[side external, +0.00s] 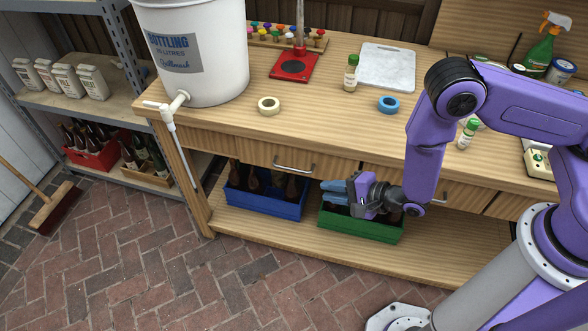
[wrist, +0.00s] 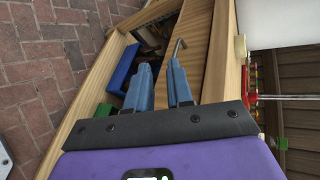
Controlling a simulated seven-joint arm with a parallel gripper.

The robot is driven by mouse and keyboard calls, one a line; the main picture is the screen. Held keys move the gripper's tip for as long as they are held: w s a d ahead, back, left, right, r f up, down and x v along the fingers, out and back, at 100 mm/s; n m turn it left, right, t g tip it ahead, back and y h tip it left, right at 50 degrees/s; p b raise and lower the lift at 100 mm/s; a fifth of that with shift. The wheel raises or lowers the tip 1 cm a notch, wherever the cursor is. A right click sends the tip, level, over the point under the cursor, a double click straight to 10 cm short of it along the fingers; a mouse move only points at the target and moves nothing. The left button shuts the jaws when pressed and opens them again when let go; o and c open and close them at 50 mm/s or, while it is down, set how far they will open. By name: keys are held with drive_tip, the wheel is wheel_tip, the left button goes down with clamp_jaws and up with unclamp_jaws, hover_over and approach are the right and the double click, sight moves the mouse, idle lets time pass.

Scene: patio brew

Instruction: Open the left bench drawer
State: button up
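The left bench drawer (side external: 240,151) is a wooden front under the bench top, and it looks shut. Its metal bar handle (side external: 295,168) is at the lower right of that front in the side view. The handle also shows in the wrist view (wrist: 180,46), just beyond my fingertips and nearer the right finger. My gripper (side external: 325,191) has blue fingers and is to the right of and slightly below the handle in the side view, apart from it. In the wrist view the fingers (wrist: 161,68) are spread with nothing between them.
A blue crate (side external: 262,205) and a green crate (side external: 360,226) with bottles stand on the shelf below; my gripper is in front of the green one. A white bottling bucket (side external: 200,75) with a tap and hanging tube (side external: 180,150) stands at the bench's left end. The brick floor ahead is clear.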

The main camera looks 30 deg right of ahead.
sight(297, 171)
drive_tip(key=d+f+m+t, duration=0.3)
drive_tip(key=d+m, duration=0.1)
drive_tip(key=d, duration=0.1)
drive_tip(key=x, duration=1.7)
drive_tip(key=shift+a+r, duration=0.1)
drive_tip(key=shift+a, duration=0.15)
clamp_jaws()
